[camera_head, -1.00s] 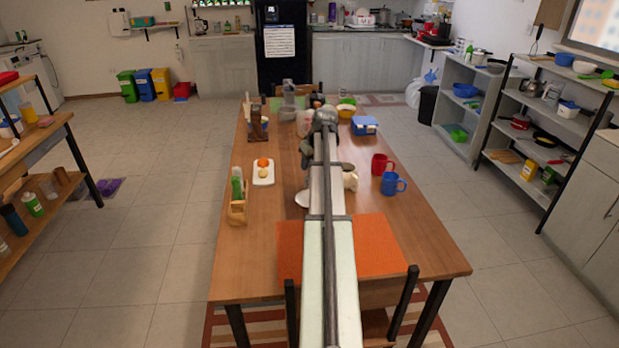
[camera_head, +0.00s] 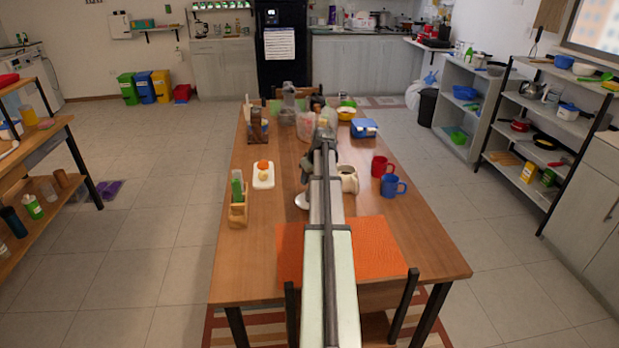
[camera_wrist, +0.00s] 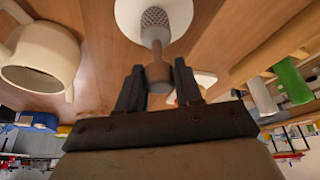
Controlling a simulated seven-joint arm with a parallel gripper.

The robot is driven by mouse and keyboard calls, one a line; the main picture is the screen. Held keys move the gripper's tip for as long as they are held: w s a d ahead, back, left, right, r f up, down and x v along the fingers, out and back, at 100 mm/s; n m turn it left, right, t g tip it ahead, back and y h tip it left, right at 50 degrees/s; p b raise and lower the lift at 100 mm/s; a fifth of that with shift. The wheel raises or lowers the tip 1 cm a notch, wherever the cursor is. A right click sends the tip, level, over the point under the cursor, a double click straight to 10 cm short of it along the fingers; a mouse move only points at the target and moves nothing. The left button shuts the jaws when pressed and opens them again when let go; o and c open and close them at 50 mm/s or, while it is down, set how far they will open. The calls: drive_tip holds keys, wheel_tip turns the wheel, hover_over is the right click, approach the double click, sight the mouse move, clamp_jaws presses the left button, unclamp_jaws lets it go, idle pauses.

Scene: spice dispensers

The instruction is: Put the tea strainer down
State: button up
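The tea strainer shows in the wrist view (camera_wrist: 157,65) as a grey mesh head with a brownish handle. The handle lies between the two dark fingertips of my gripper (camera_wrist: 158,88), which appear closed on its sides. The mesh end points away from my gripper, in front of a white round saucer (camera_wrist: 125,14). I cannot tell whether the mesh touches it. In the head view my arm hides the strainer and most of my gripper; the saucer's edge (camera_head: 301,200) shows left of the arm.
A cream pot (camera_head: 348,180) stands right of the arm and is close by in the wrist view (camera_wrist: 42,60). Red (camera_head: 381,168) and blue (camera_head: 391,187) mugs stand farther right. An orange mat (camera_head: 375,245) lies in front.

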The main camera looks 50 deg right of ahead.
drive_tip(key=o, duration=0.3)
drive_tip(key=shift+o, duration=0.2)
drive_tip(key=v, duration=1.2)
drive_tip(key=shift+r, duration=0.2)
